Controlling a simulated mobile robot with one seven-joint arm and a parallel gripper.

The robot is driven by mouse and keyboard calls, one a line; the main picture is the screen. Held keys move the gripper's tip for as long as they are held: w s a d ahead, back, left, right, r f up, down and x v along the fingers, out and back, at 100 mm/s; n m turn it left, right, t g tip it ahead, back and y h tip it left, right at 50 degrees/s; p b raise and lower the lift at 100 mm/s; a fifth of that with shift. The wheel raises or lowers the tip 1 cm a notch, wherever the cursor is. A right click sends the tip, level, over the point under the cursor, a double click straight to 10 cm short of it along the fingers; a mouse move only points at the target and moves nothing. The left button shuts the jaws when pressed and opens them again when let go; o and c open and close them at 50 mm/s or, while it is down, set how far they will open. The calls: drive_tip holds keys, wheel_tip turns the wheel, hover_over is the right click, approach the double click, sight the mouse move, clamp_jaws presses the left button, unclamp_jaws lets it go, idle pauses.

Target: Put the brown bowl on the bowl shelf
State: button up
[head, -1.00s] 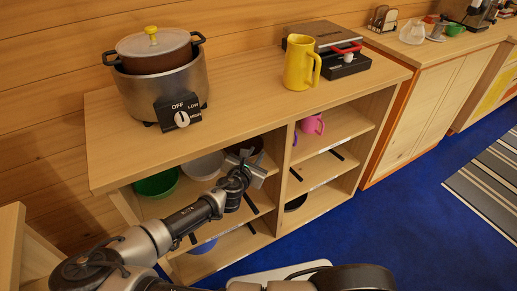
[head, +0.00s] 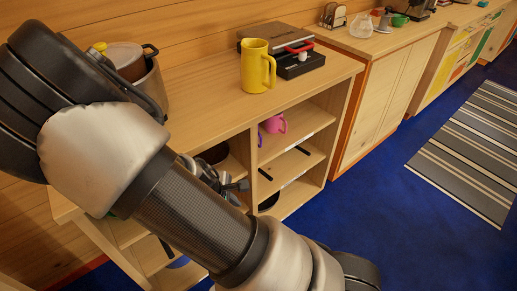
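A dark brown bowl (head: 214,154) shows in the upper left compartment of the wooden shelf unit (head: 254,160). Only part of it is visible, above and behind my gripper. My gripper (head: 232,186) is at the front of that compartment, just below the bowl in the picture. My arm hides much of it, and I cannot tell whether its fingers are open or shut, or whether they touch the bowl.
Pink mug (head: 275,124) and purple mug sit in the upper right compartment, a black dish (head: 268,201) below. The top holds a yellow pitcher (head: 257,68), a black grill (head: 299,62) and a cooker (head: 150,75) behind my arm.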

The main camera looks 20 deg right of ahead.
wheel_tip(320, 180, up, 19)
drive_tip(key=s+a+m+y, duration=0.3)
drive_tip(key=m+y, duration=0.2)
drive_tip(key=m, duration=0.2)
drive_tip(key=s+d+r+m+t, duration=0.1)
drive_tip(key=s+d+r+m, duration=0.2)
drive_tip(key=r, duration=0.4)
drive_tip(key=s+d+r+m+t, duration=0.2)
drive_tip(key=s+d+r, duration=0.1)
drive_tip(key=s+r, duration=0.2)
wheel_tip(320, 180, up, 2)
drive_tip(key=shift+s+d+r+m+h, duration=0.2)
drive_tip(key=shift+s+m+h, duration=0.2)
